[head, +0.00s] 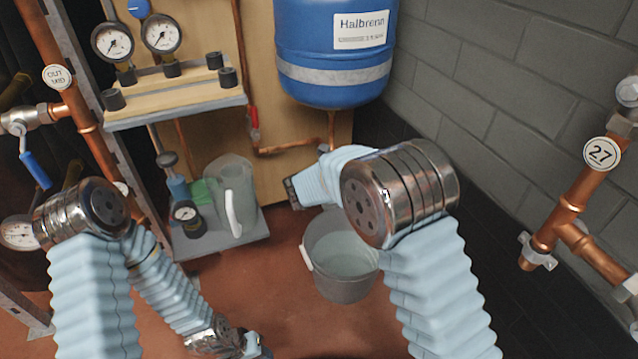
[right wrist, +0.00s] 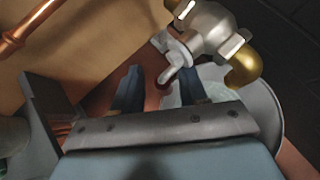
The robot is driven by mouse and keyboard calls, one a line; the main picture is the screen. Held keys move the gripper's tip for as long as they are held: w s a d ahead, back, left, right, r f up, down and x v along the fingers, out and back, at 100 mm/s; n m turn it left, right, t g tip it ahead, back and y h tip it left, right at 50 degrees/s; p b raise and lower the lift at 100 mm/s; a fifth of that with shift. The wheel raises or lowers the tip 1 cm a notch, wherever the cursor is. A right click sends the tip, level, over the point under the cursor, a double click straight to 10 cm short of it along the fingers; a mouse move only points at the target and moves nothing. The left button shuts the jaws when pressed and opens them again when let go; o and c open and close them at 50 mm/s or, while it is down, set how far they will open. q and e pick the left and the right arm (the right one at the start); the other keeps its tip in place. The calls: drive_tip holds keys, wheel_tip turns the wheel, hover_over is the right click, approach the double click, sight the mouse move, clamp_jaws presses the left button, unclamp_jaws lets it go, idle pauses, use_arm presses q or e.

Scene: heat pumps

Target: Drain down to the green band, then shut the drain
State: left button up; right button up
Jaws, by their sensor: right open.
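In the right wrist view, a silver drain valve (right wrist: 205,30) with a brass outlet (right wrist: 243,68) and a pale lever (right wrist: 178,62) hangs over the bucket (right wrist: 268,112). My right gripper (right wrist: 172,82) is open, its fingers apart on either side of the lever's lower end; I cannot tell whether they touch it. In the head view my right arm hides the valve, and the grey bucket (head: 345,285) stands on the floor below, holding pale liquid. Two dial gauges (head: 112,42) (head: 161,33) show at upper left; no green band is readable. My left gripper (head: 250,346) is low, its jaws unclear.
A blue vessel (head: 335,50) hangs on the wooden panel above a copper pipe. A red-handled valve (head: 253,117) is to its left. A clear jug (head: 232,195) and a small gauge (head: 185,211) occupy the low shelf (head: 222,241). Copper pipework (head: 575,195) runs along the right wall.

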drive_tip(key=p+v, duration=0.2)
drive_tip(key=v, duration=1.1)
drive_tip(key=shift+s+a+r+p, duration=0.15)
drive_tip(key=shift+s+r+p, duration=0.1)
drive_tip(key=shift+p, duration=0.1)
idle(1.4)
